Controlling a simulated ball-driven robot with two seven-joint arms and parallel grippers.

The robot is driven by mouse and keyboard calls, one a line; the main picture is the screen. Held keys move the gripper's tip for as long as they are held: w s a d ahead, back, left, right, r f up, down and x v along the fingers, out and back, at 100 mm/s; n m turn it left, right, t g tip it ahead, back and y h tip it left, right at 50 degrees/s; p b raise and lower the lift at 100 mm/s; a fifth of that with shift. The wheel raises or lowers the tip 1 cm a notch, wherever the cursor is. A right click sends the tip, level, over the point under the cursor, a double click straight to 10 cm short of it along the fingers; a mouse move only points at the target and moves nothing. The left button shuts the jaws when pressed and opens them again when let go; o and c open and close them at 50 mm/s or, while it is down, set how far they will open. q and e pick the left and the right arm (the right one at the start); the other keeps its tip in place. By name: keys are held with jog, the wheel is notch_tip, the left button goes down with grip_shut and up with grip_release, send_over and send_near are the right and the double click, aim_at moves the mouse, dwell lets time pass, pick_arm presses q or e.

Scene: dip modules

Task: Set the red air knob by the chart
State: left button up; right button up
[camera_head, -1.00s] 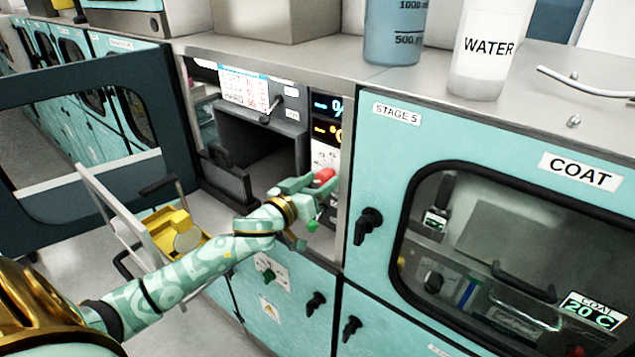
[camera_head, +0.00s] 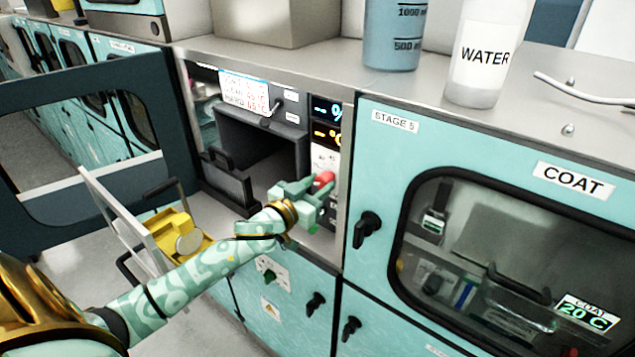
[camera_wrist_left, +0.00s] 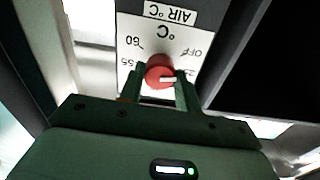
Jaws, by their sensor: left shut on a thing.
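The red air knob (camera_head: 324,178) sits on the control panel at the right side of the open module. In the left wrist view the knob (camera_wrist_left: 161,73) is below the "AIR °C" label, which appears upside down, with 55, 60 and OFF marks around it. The chart (camera_head: 244,92) with red and black print hangs at the module's top, too small to read surely. My right gripper is not in view.
A dark door (camera_head: 90,140) stands open at the left. A yellow part (camera_head: 172,228) is in a white-framed carrier below it. A blue beaker (camera_head: 393,40) and a WATER bottle (camera_head: 480,55) stand on the top. The closed COAT module (camera_head: 385,130) is at the right.

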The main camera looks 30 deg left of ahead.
pick_arm(q)
jog(key=m+p, duration=0.1)
jog(key=m, duration=0.4)
jog(key=shift+m+p, duration=0.3)
jog(key=shift+p, duration=0.05)
jog(key=m+p, duration=0.1)
jog(key=m, duration=0.9)
jog(key=shift+m, duration=0.4)
jog(key=shift+f+m, duration=0.1)
jog(key=shift+m, duration=1.8)
jog(key=o, duration=1)
jog(key=shift+c, duration=0.2)
